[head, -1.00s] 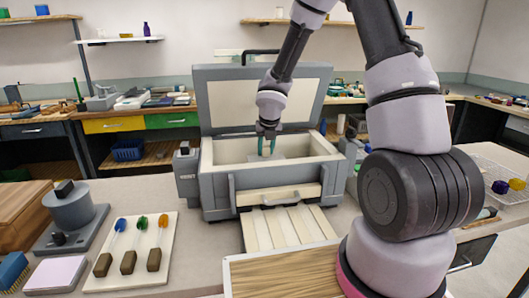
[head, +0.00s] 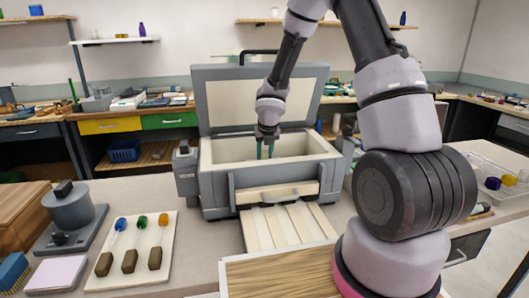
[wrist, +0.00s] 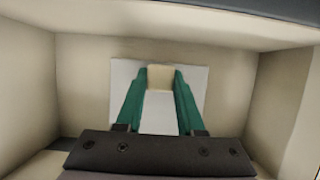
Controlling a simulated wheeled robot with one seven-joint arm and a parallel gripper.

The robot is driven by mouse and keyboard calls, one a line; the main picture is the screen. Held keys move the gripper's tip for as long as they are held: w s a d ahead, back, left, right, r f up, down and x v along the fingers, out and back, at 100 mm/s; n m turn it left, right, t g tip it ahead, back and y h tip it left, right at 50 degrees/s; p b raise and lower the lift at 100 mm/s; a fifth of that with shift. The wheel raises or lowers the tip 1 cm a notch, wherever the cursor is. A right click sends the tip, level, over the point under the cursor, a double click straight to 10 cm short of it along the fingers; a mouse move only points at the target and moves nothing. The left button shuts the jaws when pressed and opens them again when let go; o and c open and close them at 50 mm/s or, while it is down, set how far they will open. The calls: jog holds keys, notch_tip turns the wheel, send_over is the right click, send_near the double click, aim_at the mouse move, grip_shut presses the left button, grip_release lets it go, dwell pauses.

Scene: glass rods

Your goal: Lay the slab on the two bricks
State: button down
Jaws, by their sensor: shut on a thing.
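The slab (wrist: 124,80) is a flat white plate inside the open kiln-like box, seen in the wrist view. A small beige block (wrist: 160,78) stands at its middle, between my green fingertips; it looks like a grip on the slab. My gripper (head: 265,153) points down into the box and is shut on this block, with the slab around and below the fingertips. In the head view the box's front wall hides the slab. The two bricks cannot be made out in either view, so I cannot tell whether the slab touches them.
The grey box (head: 216,187) has cream inner walls close around the gripper. Its lid (head: 225,95) stands open behind. Cream slats (head: 285,226) lie in front. A board with three coloured-tipped rods (head: 165,225) lies at the left.

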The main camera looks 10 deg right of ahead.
jog(key=c, duration=0.5)
grip_release()
